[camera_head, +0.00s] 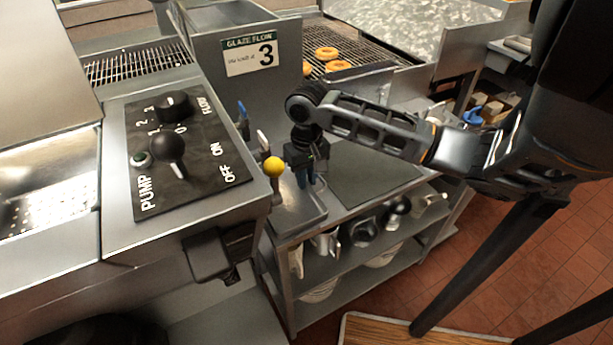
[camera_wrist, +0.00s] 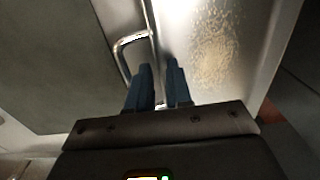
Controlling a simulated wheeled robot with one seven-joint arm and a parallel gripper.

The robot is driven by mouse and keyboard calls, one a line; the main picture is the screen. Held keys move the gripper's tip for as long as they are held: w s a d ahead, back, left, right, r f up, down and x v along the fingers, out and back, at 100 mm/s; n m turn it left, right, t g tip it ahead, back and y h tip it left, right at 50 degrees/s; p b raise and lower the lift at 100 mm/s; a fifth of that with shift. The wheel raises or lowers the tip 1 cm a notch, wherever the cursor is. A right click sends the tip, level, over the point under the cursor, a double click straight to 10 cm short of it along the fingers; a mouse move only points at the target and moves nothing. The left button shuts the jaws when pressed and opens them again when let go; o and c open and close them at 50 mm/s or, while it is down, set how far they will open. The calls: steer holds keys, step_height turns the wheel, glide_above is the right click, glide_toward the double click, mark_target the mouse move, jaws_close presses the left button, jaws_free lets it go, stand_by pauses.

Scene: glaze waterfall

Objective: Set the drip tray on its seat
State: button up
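The drip tray (camera_head: 298,207) is a shallow steel pan on the counter, beside the dark mat and below the yellow-knobbed lever. In the wrist view its floor (camera_wrist: 215,50) shows tan glaze specks, and a bent metal handle (camera_wrist: 122,52) stands along its left rim. My gripper (camera_head: 307,182) points down over the tray. Its two blue fingers (camera_wrist: 158,72) are a little apart, close to the rim and handle. The handle's lower end runs behind the fingers, so I cannot tell whether it lies between them. The tray's seat cannot be made out.
The pump control panel (camera_head: 185,145) and yellow-knobbed lever (camera_head: 274,167) stand left of my gripper. The glaze hopper (camera_head: 245,65) and doughnuts on a rack (camera_head: 327,53) are behind. A bare dark mat (camera_head: 372,178) lies right. Pots (camera_head: 362,232) fill the shelf below.

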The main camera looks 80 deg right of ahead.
steer(key=shift+o, duration=1)
step_height(320, 180, up, 8)
steer(key=shift+f, duration=0.15)
